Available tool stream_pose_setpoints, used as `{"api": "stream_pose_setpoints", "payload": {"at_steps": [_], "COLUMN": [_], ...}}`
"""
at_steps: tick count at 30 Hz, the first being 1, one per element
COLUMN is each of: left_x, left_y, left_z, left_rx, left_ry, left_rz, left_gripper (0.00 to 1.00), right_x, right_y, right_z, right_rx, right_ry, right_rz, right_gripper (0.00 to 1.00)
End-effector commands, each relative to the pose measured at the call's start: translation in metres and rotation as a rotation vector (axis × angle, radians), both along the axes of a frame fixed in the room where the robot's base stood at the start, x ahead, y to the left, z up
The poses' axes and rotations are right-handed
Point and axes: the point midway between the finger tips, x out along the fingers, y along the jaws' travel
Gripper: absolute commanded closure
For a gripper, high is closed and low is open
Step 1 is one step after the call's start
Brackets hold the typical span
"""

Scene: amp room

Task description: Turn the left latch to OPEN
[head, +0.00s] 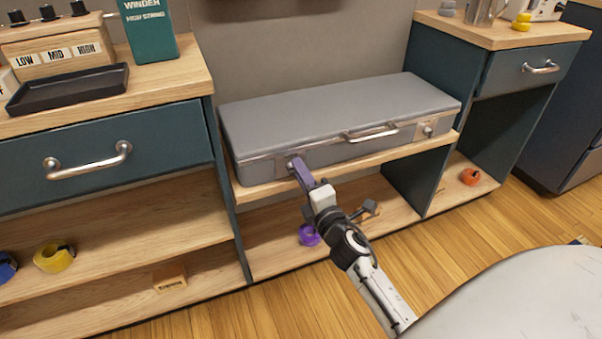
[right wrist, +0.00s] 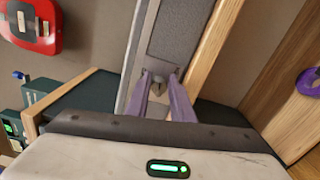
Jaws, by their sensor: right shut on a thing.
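A grey case (head: 330,115) lies closed on a low wooden shelf, with a metal handle on its front. Its left latch (head: 292,165) is at the left of the front face, and its right latch (head: 428,131) is at the right. My right gripper (head: 296,168) reaches the left latch with its purple fingers shut on it. In the right wrist view the two fingers close on the latch knob (right wrist: 159,80), which shows between their tips. Any OPEN marking is too small or hidden to read. My left gripper is not in view.
A dark blue cabinet with a drawer handle (head: 88,161) stands left of the case, another (head: 540,67) at the right. A purple tape roll (head: 309,235) sits on the lower shelf beneath my arm. A red box (right wrist: 30,22) hangs on the wall.

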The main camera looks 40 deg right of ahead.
Motion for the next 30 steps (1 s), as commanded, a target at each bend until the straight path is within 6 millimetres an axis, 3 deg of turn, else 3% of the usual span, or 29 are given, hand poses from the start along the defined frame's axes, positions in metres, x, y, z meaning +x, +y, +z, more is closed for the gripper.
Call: {"api": "stream_pose_setpoints", "payload": {"at_steps": [12,27,28,30], "left_x": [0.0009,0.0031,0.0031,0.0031], "left_y": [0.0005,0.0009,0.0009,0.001], "left_z": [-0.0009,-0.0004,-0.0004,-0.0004], "left_rx": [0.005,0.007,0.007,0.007], "left_ry": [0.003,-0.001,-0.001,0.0], "left_rz": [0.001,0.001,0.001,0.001], "left_gripper": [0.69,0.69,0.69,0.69], "right_x": [-0.0003,-0.0002,-0.0002,-0.0002], "right_y": [0.0005,0.0008,0.0008,0.0007], "right_z": [-0.003,-0.0034,-0.0034,-0.0034], "right_rx": [0.163,0.179,0.179,0.179], "right_ry": [-0.037,-0.041,-0.041,-0.041], "right_rz": [0.001,0.002,0.002,0.002], "right_gripper": [1.0,1.0,0.77,0.65]}}
